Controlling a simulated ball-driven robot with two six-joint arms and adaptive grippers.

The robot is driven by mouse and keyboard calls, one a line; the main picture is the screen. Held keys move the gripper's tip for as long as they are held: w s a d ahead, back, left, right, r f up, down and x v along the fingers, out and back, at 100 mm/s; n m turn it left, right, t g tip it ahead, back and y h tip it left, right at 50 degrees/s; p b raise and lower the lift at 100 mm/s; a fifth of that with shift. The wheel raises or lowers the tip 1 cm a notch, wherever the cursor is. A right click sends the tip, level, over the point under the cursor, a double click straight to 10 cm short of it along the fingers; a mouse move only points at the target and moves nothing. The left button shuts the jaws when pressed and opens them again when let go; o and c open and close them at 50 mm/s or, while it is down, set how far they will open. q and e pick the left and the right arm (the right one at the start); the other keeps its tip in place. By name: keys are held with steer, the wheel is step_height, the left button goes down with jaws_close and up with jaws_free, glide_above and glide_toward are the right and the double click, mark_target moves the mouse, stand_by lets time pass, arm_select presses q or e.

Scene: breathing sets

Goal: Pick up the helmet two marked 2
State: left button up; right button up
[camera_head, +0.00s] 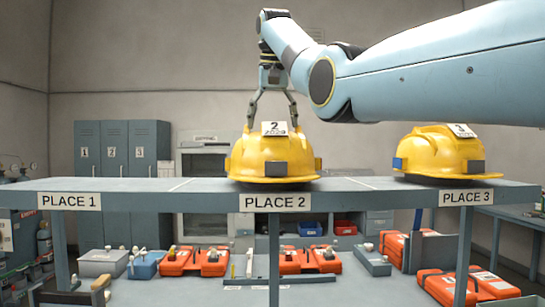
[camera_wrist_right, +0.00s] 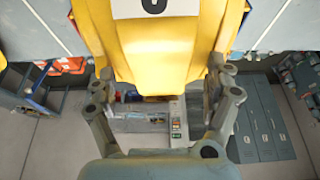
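The yellow helmet two (camera_head: 272,158), with a white card marked 2, sits on the shelf above the PLACE 2 label. My right gripper (camera_head: 272,122) is right over it, pointing down, its fingers wide apart on either side of the helmet's top. In the right wrist view the yellow shell (camera_wrist_right: 165,50) fills the space between the fingers of my right gripper (camera_wrist_right: 162,85). The fingers are very close to the shell; whether they press on it is unclear. The helmet's base still meets the shelf. My left gripper is not in view.
A second yellow helmet (camera_head: 440,153), marked 3, stands on the shelf (camera_head: 130,186) at PLACE 3, below my right arm. The shelf at PLACE 1 is bare. Orange cases (camera_head: 195,262) and other boxes lie on the lower level. Grey lockers (camera_head: 122,150) stand behind.

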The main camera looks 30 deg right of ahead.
steer(key=c, duration=1.6)
jaws_close()
steer(key=shift+r, duration=0.2)
